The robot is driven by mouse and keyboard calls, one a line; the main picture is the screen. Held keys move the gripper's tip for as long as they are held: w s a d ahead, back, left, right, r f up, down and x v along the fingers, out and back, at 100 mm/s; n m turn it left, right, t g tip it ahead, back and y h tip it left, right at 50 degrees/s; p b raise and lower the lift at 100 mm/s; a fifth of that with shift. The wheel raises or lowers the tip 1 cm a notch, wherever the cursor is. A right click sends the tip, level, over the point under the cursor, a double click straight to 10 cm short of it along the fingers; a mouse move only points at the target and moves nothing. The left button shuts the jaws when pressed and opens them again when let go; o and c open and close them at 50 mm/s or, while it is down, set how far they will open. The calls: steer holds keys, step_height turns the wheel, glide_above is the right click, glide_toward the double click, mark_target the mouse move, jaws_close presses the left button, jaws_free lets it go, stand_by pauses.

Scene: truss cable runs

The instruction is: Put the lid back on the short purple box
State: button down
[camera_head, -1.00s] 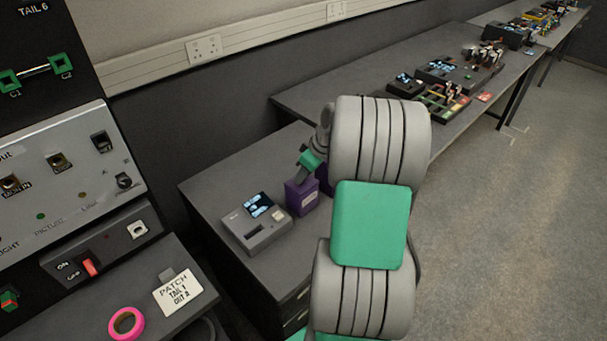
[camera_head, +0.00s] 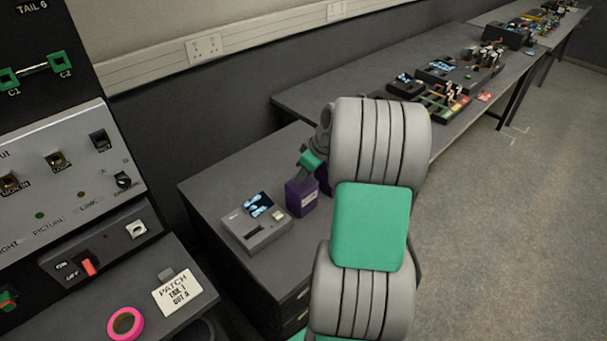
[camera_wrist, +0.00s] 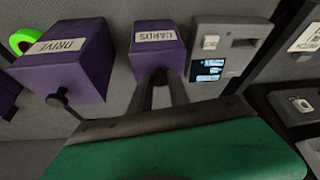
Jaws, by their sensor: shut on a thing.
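In the head view a purple box (camera_head: 301,199) is under my gripper (camera_head: 303,178) on the bench.
A grey device with a small screen (camera_head: 257,226) stands beside the box and also shows in the wrist view (camera_wrist: 220,45). More purple (camera_wrist: 8,95) shows at the wrist view's left edge, near a green ring (camera_wrist: 21,40). A pink tape roll (camera_head: 126,324) lies nearer.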

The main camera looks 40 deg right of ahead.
stand_by(0.4)
steer(key=c, duration=1.1)
jaws_free()
steer(key=shift+c, duration=0.2)
steer(key=shift+o, duration=0.2)
steer(key=o, duration=0.4)
steer(key=shift+r+p, duration=2.05)
steer(key=shift+r, duration=1.45)
steer(key=shift+c, duration=0.5)
